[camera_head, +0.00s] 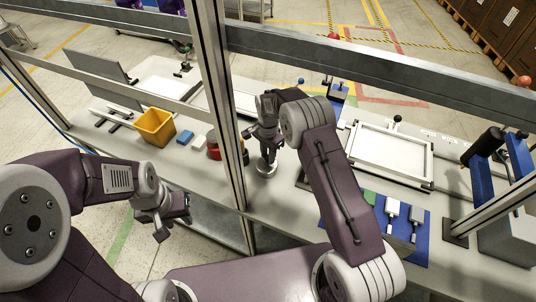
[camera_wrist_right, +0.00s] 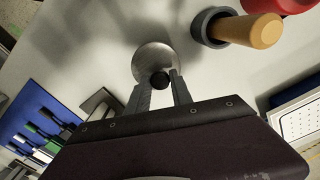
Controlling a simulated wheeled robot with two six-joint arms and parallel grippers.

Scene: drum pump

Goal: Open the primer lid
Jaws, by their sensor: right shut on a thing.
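The primer lid, a round grey metal disc (camera_head: 262,172) with a black knob, is at the worktop below my right gripper (camera_head: 267,158). In the right wrist view the disc (camera_wrist_right: 153,53) lies just beyond the fingertips, with its black knob (camera_wrist_right: 159,80) between them. My right gripper (camera_wrist_right: 161,85) points down and is shut on the knob. Whether the disc touches the worktop or is a little above it, I cannot tell. My left gripper (camera_head: 163,222) hangs in front of the bench at the left, away from the lid; its jaw opening is unclear.
A dark cup with a tan handle (camera_wrist_right: 258,31) and a red object (camera_wrist_right: 290,4) stand close to the lid. A yellow bin (camera_head: 154,127) stands further left. An upright metal post (camera_head: 222,100) is just left of my right gripper. A blue tool mat (camera_head: 375,220) lies to the right.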

